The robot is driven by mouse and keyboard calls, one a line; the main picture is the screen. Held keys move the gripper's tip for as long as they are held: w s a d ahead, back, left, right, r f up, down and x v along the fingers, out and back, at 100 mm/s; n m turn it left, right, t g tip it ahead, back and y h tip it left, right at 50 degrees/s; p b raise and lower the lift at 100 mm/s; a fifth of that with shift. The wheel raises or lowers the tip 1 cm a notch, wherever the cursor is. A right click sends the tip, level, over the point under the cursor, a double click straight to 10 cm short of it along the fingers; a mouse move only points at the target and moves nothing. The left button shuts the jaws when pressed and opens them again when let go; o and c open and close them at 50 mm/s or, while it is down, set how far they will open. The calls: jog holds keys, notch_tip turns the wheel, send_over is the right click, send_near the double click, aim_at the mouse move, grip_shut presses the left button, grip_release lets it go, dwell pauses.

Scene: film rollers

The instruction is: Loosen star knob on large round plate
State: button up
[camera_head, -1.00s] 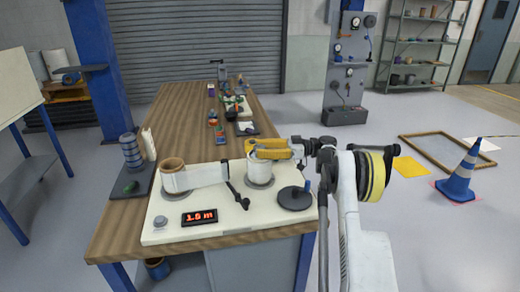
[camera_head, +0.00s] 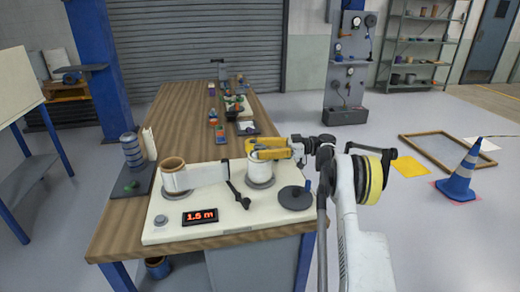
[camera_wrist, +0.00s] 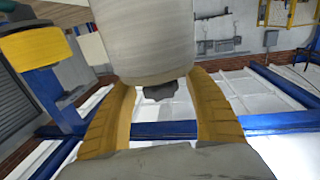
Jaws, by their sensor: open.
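My gripper (camera_head: 266,150), with yellow fingers, is at the upper part of the right white film roll (camera_head: 261,171) on the bench panel. In the wrist view the open fingers (camera_wrist: 165,110) stand either side of a large pale cylinder (camera_wrist: 145,40), with gaps beside it. A small dark piece (camera_wrist: 160,92) shows just below the cylinder's end; I cannot tell whether it is a star knob. A dark round plate (camera_head: 295,202) lies at the panel's right end, with a small raised centre and a blue upright handle at its edge. No star shape is clear there.
The white panel (camera_head: 160,232) carries a left roll (camera_head: 172,180), a black lever (camera_head: 239,195) and a red display (camera_head: 200,217) reading 1.5 m. Small items stand farther back on the wooden bench (camera_head: 180,120).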

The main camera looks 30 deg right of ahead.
jog(key=v, duration=1.2)
jog(key=shift+a, duration=0.1)
